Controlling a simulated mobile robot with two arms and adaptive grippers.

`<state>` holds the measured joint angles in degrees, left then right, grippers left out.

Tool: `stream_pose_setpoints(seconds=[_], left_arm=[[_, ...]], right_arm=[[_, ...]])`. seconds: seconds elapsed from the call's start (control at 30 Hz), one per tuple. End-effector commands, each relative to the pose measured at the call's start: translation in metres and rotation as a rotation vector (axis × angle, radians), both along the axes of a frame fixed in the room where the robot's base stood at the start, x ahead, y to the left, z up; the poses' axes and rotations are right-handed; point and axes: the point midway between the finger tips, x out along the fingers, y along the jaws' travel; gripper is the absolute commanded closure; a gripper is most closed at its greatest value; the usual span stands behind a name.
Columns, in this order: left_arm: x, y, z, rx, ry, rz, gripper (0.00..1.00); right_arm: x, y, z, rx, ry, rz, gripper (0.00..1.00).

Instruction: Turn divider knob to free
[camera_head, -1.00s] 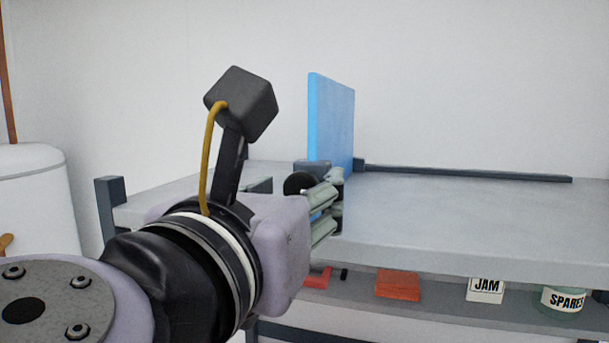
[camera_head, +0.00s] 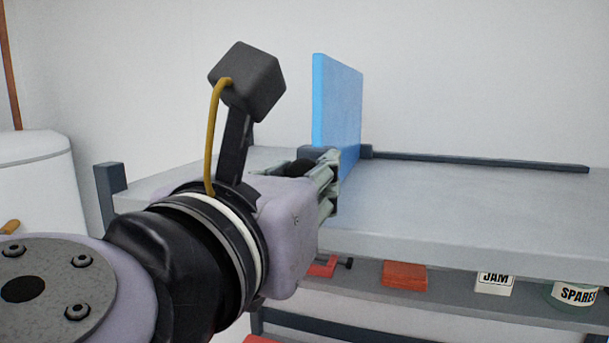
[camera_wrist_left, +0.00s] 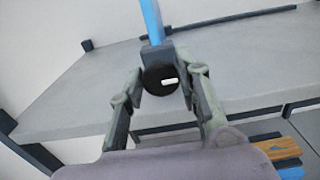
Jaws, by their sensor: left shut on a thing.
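The blue divider panel (camera_head: 337,105) stands upright on the grey bench top, set in a dark clamp block (camera_head: 315,153). In the left wrist view the panel's narrow edge (camera_wrist_left: 152,22) rises above the block. The round black divider knob (camera_wrist_left: 158,79) faces the wrist camera; its white mark (camera_wrist_left: 169,82) lies nearly level, right of the knob's middle. My left gripper (camera_wrist_left: 165,78) is shut on the knob, one finger on each side. In the head view the gripper (camera_head: 328,180) is in front of the block and hides much of it. My right gripper is not in view.
A dark rail (camera_head: 480,161) runs along the back of the bench top (camera_head: 470,205). The shelf below holds a red clamp (camera_head: 322,267), a red block (camera_head: 404,275), a JAM label card (camera_head: 494,284) and a SPARES jar (camera_head: 575,294). A white drum (camera_head: 35,185) stands left.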

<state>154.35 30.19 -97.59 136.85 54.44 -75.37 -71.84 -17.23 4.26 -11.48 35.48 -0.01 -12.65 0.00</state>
Motion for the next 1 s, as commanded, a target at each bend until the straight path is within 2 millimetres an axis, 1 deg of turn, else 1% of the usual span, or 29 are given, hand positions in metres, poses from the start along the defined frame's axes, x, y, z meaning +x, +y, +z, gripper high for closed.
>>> stream_pose_setpoints(seconds=[0.03, 0.2, 0.37, 0.53, 0.77, 1.0], left_arm=[[0.000, 0.000, 0.000, 0.000, 0.000, 0.000, 0.86], [0.000, 0.000, 0.000, 0.000, -0.001, -0.001, 0.97], [0.000, 0.000, 0.000, -0.007, 0.001, -0.001, 0.97], [0.000, 0.000, -0.002, -0.049, 0.016, -0.001, 0.97], [0.001, 0.001, -0.006, -0.186, 0.062, -0.001, 0.97], [0.001, 0.001, -0.008, -0.397, 0.131, -0.001, 0.97]], right_arm=[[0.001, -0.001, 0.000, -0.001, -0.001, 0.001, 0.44], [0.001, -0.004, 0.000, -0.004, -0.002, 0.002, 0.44], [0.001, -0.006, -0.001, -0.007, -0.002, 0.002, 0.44], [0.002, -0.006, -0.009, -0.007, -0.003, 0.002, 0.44], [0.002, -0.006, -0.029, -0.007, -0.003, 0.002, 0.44], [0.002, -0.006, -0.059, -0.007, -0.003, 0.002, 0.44]])
